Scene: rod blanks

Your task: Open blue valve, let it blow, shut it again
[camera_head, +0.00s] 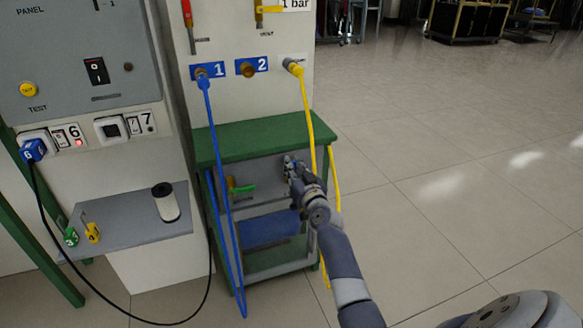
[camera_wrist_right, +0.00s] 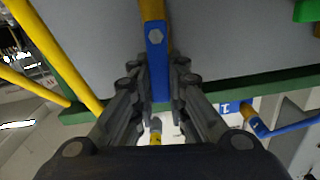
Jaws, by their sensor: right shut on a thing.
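In the right wrist view a blue valve lever (camera_wrist_right: 157,62) with a hex bolt head runs from a brass valve body (camera_wrist_right: 152,10). It lies between the two fingers of my right gripper (camera_wrist_right: 157,75), which is shut on it. In the head view my right gripper (camera_head: 291,165) is at the grey panel of the green stand, and it hides the blue lever there. How far the valve is turned I cannot tell. My left gripper is not in view.
A green-lever valve (camera_head: 243,188) sits left of my gripper on the grey panel (camera_head: 265,178). A yellow hose (camera_head: 307,120) hangs close by my right gripper; a blue hose (camera_head: 216,150) hangs further left. A shelf (camera_head: 130,222) holds a white spool (camera_head: 165,202).

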